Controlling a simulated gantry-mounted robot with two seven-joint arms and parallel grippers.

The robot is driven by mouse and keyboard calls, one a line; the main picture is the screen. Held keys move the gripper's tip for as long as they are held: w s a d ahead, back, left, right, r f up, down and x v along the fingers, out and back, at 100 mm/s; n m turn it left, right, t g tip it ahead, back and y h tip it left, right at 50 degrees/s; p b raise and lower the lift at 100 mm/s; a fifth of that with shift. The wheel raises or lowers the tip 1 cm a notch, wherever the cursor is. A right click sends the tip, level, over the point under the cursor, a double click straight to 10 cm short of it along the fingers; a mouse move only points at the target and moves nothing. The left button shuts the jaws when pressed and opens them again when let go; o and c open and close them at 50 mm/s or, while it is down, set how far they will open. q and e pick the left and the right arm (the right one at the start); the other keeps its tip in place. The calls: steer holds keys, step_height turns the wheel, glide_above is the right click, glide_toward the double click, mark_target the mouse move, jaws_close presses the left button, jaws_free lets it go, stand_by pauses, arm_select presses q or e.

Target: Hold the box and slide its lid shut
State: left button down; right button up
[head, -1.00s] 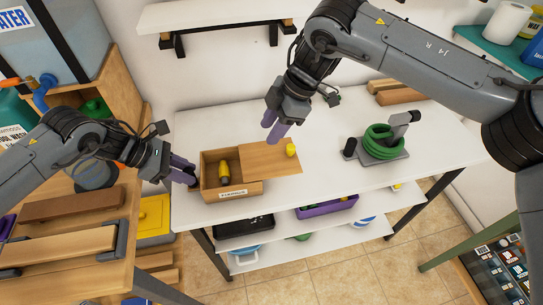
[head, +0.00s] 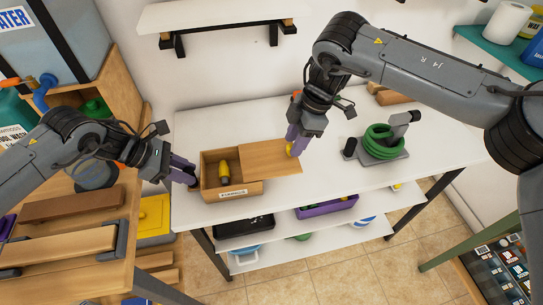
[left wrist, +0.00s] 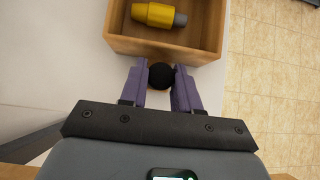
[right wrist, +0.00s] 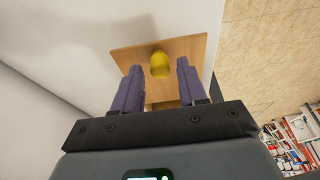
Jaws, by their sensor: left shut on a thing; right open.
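The wooden box (head: 212,194) stands on the white table, with a yellow and grey object (head: 224,172) inside its open left part. The wooden lid (head: 268,160) sticks out to the right, leaving that part uncovered. My left gripper (head: 190,178) is shut on a dark round knob (left wrist: 161,76) at the box's left end. My right gripper (head: 294,140) is open near the lid's right end. In the right wrist view its fingers (right wrist: 155,82) are apart, with the lid's yellow knob (right wrist: 160,65) just ahead, between the fingertip lines. In the head view the knob is mostly hidden.
A coiled green hose on a grey stand (head: 382,145) is right of the lid. Wooden blocks (head: 398,97) lie at the back right. A wall shelf (head: 215,15) hangs behind. The table right of the lid is clear up to the hose stand.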

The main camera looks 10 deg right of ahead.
steer(key=shift+a+f, duration=0.2)
steer(key=shift+f, duration=0.4)
jaws_close()
glide_toward(249, 161)
steer(key=shift+d+x, duration=0.25)
steer(key=shift+x, duration=1.1)
steer(key=shift+d+x, duration=0.2)
steer(key=shift+x, duration=1.1)
steer(key=shift+a+f, duration=0.15)
steer(key=shift+a, duration=0.35)
steer(key=shift+o, duration=1.2)
jaws_free()
steer(key=v, duration=1.2)
